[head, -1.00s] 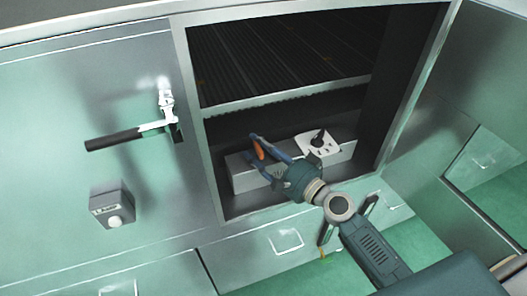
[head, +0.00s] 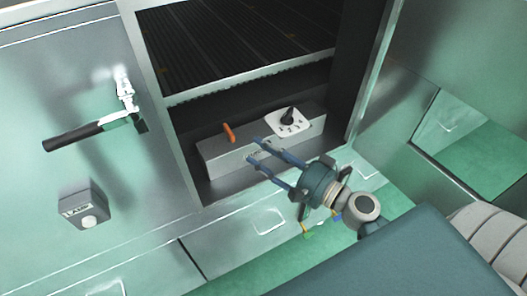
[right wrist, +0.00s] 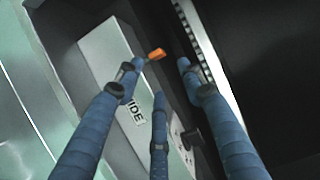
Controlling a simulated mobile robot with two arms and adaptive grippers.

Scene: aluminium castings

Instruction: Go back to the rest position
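My right gripper (head: 254,149) is in front of the open cabinet, its blue fingers spread and nothing between them. In the right wrist view the fingers (right wrist: 158,68) are apart. An orange lever (head: 229,132) stands up from a grey box (head: 222,161) inside the cabinet's lower part. The orange lever (right wrist: 157,54) also shows in the right wrist view, past the fingertips and apart from the near finger as far as I can tell. A white plate with a black knob (head: 289,118) is on the same box, right of the gripper. My left gripper is not in view.
A ribbed shelf (head: 235,45) fills the cabinet's upper part. A door with a black handle (head: 82,133) and a small grey box with a round button (head: 86,208) are at the left. An open panel (head: 455,125) stands at the right.

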